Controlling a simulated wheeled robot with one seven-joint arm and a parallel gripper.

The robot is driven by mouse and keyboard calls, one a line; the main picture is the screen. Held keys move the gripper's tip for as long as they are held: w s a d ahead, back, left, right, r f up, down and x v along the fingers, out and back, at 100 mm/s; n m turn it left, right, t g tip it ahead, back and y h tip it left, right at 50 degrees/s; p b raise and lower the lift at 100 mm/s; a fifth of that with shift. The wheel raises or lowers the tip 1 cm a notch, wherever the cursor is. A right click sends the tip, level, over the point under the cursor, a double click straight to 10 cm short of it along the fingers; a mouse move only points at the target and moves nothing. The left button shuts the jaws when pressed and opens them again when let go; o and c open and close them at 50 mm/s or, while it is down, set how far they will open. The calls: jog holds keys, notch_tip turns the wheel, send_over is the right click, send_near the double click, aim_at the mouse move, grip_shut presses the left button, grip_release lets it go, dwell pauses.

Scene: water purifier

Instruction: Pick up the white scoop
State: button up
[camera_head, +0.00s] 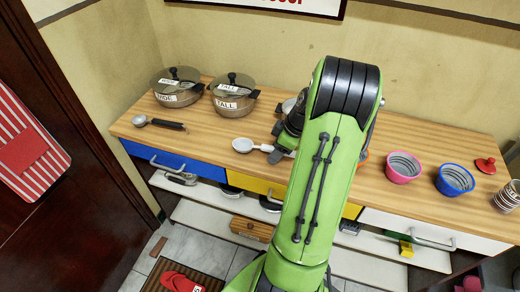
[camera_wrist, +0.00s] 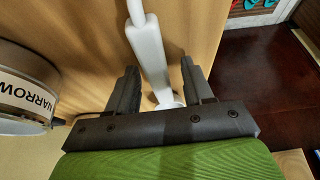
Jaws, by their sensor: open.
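The white scoop (camera_head: 243,145) lies on the wooden counter near its front edge, left of my arm. Its bowl shows in the head view, with the handle running right toward my gripper (camera_head: 276,153). In the wrist view the white handle (camera_wrist: 150,50) passes between the two dark fingers of my gripper (camera_wrist: 160,68). The gripper is open, with a gap visible on each side of the handle. The scoop's bowl is not clearly seen in the wrist view, and my arm hides part of the counter in the head view.
Two lidded pots (camera_head: 177,87) (camera_head: 233,94) stand at the back left. A metal ladle (camera_head: 158,123) with a dark handle lies in front of them. A pot marked NARROW (camera_wrist: 25,90) is close by in the wrist view. Pink (camera_head: 403,167) and blue (camera_head: 455,180) bowls stand right.

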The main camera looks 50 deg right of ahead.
jog(key=shift+f, duration=0.1)
grip_shut()
dwell(0.3)
